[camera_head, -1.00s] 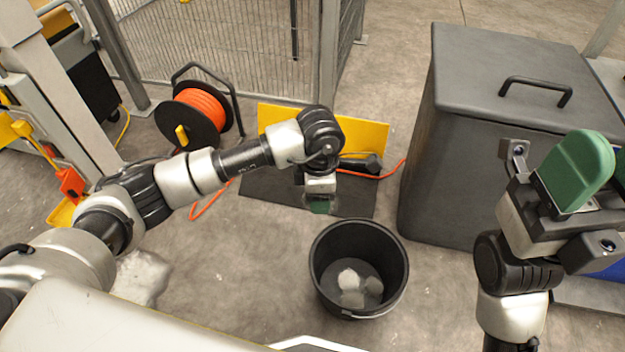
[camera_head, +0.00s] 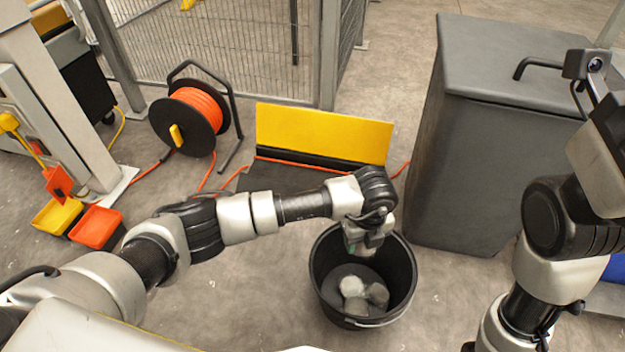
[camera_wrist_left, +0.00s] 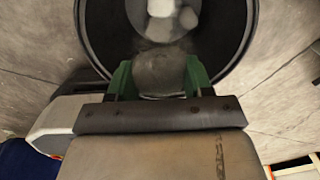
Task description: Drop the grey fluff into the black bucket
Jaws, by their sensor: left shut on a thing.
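The black bucket (camera_head: 400,268) stands on the floor at the lower middle of the head view. Several pale, whitish-grey lumps (camera_head: 354,290) lie in its bottom. My left gripper (camera_head: 362,250) points down over the back part of the bucket's opening. In the left wrist view, the green fingers of the left gripper (camera_wrist_left: 160,82) are shut on a rounded piece of grey fluff (camera_wrist_left: 160,70). The bucket's rim (camera_wrist_left: 245,40) and the pale lumps show beyond it. My right arm is at the right edge of the head view; its fingers are out of the picture.
A large dark grey lidded box (camera_head: 480,160) stands right of the bucket. Behind are a yellow panel (camera_head: 320,132) with a dark base, an orange cable reel (camera_head: 195,115) and a wire fence (camera_head: 220,45). Red (camera_head: 97,228) and yellow (camera_head: 55,218) bins stand at left.

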